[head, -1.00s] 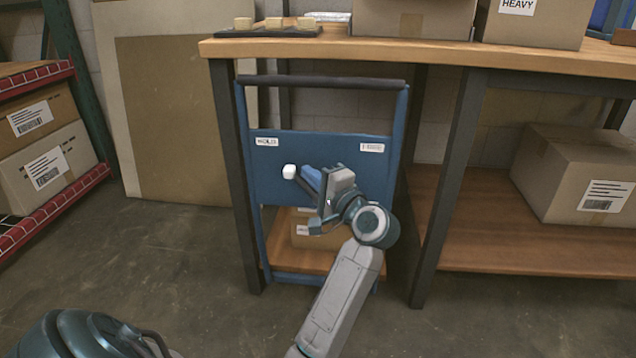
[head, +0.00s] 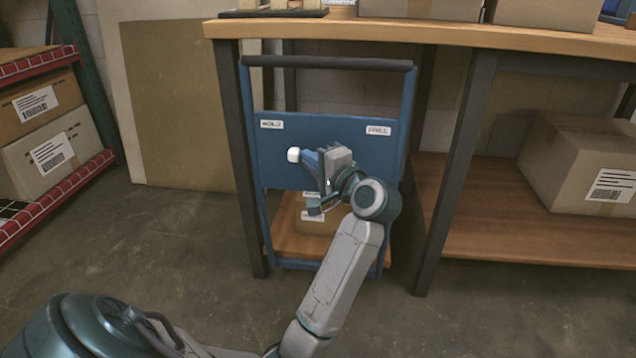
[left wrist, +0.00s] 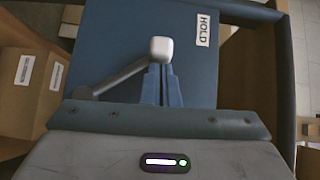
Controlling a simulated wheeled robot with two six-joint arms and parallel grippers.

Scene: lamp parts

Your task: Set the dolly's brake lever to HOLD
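The blue dolly (head: 275,146) stands upright under the workbench. Its panel has a HOLD label (head: 271,124) at the left and a FREE label (head: 378,130) at the right. The brake lever's white knob (head: 293,155) is on the left half, below and right of HOLD. In the left wrist view the grey lever rod (left wrist: 118,76) slants to the knob (left wrist: 161,48), near the HOLD label (left wrist: 202,30). My left gripper (head: 305,160) has its blue fingers (left wrist: 157,85) together, tips right at the knob's side; contact is hard to tell. My right gripper is out of view.
The wooden workbench (head: 450,34) overhangs the dolly, with dark legs on both sides. A carton (head: 312,218) sits low on the dolly. A shelf with boxes (head: 65,150) stands at left. A large carton (head: 575,165) is on the lower shelf at right.

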